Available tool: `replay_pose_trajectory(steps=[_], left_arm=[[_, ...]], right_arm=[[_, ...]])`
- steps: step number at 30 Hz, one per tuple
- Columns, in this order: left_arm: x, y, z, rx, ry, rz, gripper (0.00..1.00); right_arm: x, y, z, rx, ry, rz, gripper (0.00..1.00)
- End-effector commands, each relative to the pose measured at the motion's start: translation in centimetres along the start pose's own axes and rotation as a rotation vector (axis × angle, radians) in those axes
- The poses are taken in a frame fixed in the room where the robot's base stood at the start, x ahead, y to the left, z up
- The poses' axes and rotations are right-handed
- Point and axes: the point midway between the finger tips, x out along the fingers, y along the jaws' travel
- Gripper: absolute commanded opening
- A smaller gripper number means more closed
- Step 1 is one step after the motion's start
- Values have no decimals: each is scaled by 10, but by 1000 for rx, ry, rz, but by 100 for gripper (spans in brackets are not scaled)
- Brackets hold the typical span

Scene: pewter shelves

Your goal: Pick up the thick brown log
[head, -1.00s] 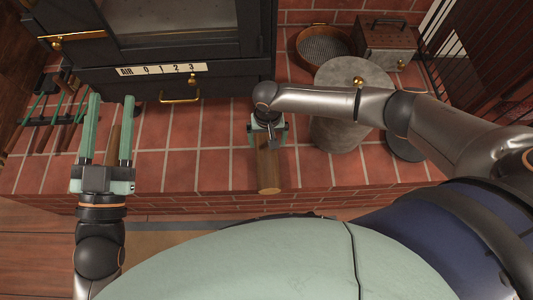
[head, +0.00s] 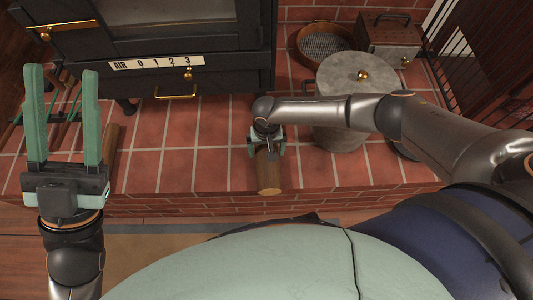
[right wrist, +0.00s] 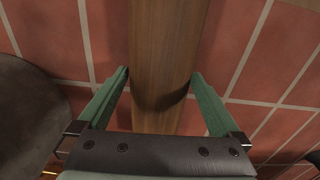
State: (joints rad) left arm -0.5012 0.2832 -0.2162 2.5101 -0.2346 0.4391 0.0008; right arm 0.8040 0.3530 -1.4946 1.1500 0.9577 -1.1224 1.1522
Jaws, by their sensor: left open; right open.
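A thick brown log (head: 268,176) lies on the brick hearth, its round cut end facing me at the front edge. In the right wrist view the log (right wrist: 160,60) runs between the fingers of my right gripper (right wrist: 160,100), with a gap on each side. That gripper (head: 266,146) is open above the log in the head view, its fingers partly hidden by my wrist. My left gripper (head: 62,120) is open and empty at the left, fingers pointing away from me. A second, thinner piece of brown wood (head: 111,143) lies just right of it.
A black stove (head: 185,60) with a brass handle stands at the back. The brick between the two wood pieces is clear.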

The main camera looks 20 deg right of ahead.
Motion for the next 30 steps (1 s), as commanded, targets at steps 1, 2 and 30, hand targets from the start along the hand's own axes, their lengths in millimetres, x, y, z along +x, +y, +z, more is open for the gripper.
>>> replay_pose_trajectory(steps=[1, 2, 30], left_arm=[[-1, 1, 1, -3, 0, 0, 50], [-1, 1, 1, -3, 0, 0, 50], [0, 0, 1, -3, -2, 0, 50]], right_arm=[[2, 0, 0, 0, 1, 0, 100], [2, 0, 0, 0, 1, 0, 100], [2, 1, 0, 1, 0, 3, 16]])
